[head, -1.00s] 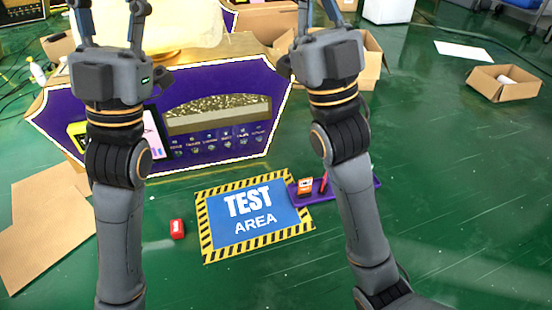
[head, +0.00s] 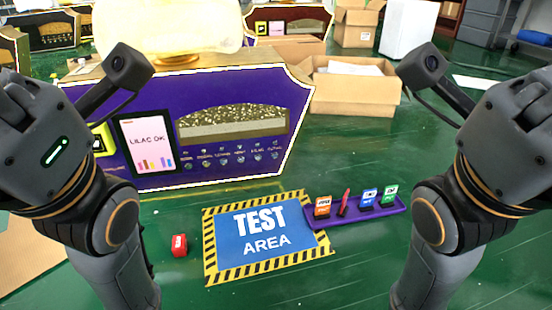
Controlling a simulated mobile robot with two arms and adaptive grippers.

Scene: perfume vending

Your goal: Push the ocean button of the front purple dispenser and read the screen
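The front purple dispenser (head: 230,105) stands at centre left with a gold pattern panel. Its screen (head: 146,143) reads "LILAC OK" above small coloured bars. A row of several small buttons (head: 231,158) runs under the panel. Their labels are too small to tell which is ocean. My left gripper (head: 40,130) is at the left edge, beside the dispenser and apart from the buttons. My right gripper (head: 510,130) is at the right edge, far from the dispenser. The fingers of both are cut off or hidden, so their opening does not show.
A blue "TEST AREA" mat (head: 265,240) lies in front. A purple tray (head: 335,220) holds several small coloured items. A small red object (head: 179,245) lies left of the mat. Cardboard boxes (head: 352,92) and another dispenser (head: 290,20) stand behind.

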